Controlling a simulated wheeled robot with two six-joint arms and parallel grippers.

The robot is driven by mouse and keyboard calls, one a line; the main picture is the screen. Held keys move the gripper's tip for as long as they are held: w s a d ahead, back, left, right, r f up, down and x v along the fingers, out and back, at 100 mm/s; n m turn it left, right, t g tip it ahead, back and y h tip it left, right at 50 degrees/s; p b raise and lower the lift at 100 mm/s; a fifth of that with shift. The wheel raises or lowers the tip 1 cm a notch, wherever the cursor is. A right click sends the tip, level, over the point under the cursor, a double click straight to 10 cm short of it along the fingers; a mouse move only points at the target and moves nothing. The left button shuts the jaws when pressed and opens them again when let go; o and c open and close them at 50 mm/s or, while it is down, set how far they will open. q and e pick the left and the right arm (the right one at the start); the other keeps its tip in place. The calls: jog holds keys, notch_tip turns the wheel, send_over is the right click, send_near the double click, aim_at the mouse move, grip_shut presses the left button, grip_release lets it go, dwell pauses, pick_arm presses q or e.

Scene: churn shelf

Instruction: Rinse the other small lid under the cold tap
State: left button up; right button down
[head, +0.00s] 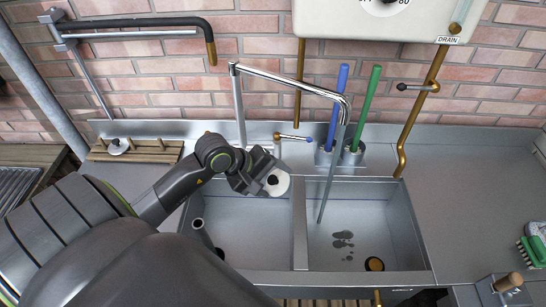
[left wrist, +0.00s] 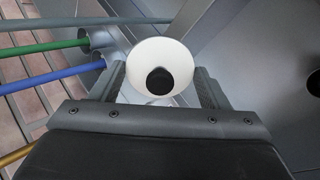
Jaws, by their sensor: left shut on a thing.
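My left gripper (head: 262,176) is shut on a small white lid (head: 279,187) with a dark centre, above the back of the sink's left basin (head: 262,235). In the left wrist view the lid (left wrist: 160,55) sits between the two fingers (left wrist: 160,88). The chrome tap (head: 290,80) arches over to the right basin (head: 375,215). A thin grey-blue vertical column, which looks like running water, drops from its spout, right of the lid and apart from it. A blue-tipped lever (head: 294,138) is at the back. My right gripper is not in view.
Another white lid (head: 118,147) rests on a wooden rack (head: 150,150) at the left. Blue (head: 338,100) and green (head: 370,95) handles stand behind the right basin. A green brush (head: 533,248) lies at the far right. The right worktop (head: 465,180) is mostly clear.

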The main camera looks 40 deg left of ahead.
aim_at(287, 176)
pick_arm(q)
jog(key=shift+d, duration=0.2)
jog(key=shift+w+d, duration=0.1)
jog(key=shift+w+d+f, duration=0.1)
jog(key=shift+w, duration=0.2)
jog(key=shift+w+d+f+h, duration=0.1)
jog(key=shift+w+d+h, duration=0.15)
jog(key=shift+h, duration=0.05)
jog(key=w+d, duration=0.1)
jog(key=w+d+f, duration=0.1)
jog(key=w, duration=0.1)
jog(key=w+d+f+b, duration=0.2)
jog(key=w+d+b, duration=0.2)
jog(key=w, duration=0.3)
jog(key=shift+d+f+b, duration=0.3)
jog(key=shift+d+b, duration=0.05)
jog(key=shift+b, duration=0.15)
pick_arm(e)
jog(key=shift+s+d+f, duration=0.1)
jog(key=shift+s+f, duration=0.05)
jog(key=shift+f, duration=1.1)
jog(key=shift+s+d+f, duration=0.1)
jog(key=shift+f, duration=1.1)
pick_arm(q)
jog(key=shift+s, duration=0.1)
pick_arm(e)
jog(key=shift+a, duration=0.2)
